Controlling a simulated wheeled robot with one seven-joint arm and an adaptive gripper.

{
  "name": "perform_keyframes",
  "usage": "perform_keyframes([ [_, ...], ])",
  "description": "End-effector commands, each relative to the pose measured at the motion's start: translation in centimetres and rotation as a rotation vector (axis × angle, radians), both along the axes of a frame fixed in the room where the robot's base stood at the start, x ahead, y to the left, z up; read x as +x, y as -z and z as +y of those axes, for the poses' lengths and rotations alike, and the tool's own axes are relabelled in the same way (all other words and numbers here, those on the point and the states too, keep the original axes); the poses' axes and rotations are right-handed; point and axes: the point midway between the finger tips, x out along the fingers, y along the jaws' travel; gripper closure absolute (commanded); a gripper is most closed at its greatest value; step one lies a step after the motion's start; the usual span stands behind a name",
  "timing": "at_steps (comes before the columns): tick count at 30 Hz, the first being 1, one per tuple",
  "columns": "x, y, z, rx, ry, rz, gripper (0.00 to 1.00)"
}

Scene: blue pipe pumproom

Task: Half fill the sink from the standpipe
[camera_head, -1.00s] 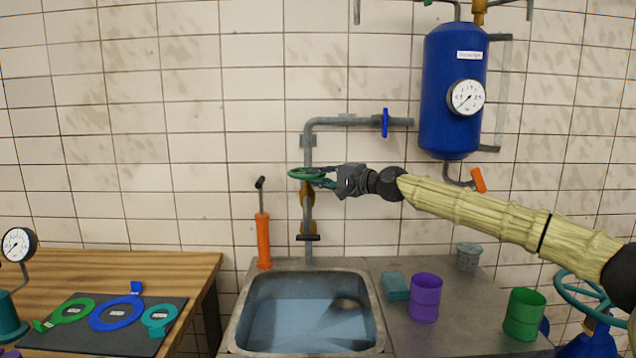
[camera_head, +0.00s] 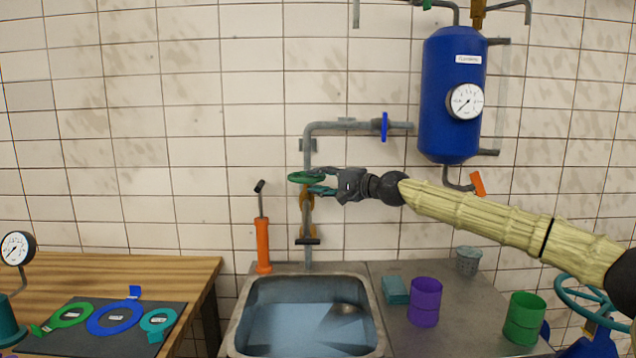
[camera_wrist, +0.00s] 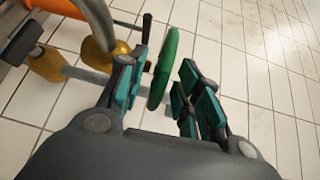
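The standpipe (camera_head: 309,222) is a grey vertical pipe with brass parts behind the sink. Its green handwheel (camera_head: 303,178) is at the upper part. My gripper (camera_head: 316,182) is at the wheel's right side with its fingers spread. In the wrist view the green wheel (camera_wrist: 165,68) stands edge-on between the fingers, with visible gaps on both sides. The metal sink (camera_head: 233,330) below holds bluish water (camera_head: 300,326), its surface below the rim. A greyish round patch shows toward the right of the basin. I see no clear stream from the pipe.
An orange hand pump (camera_head: 263,245) stands left of the pipe. A blue-handled valve (camera_head: 385,125) and blue tank (camera_head: 450,100) are on the wall. A purple cup (camera_head: 425,302), green cup (camera_head: 524,317) and teal sponge (camera_head: 395,290) stand on the right counter. A wooden table (camera_head: 150,270) is left.

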Motion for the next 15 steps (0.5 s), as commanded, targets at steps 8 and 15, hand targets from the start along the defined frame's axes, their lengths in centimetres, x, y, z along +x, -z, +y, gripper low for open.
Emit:
perform_keyframes([
  [8,-2.1,-0.3,-3.1,-0.001,0.002,-0.001,0.66],
  [15,-4.4,-0.5,-6.1,0.000,0.002,0.000,0.66],
])
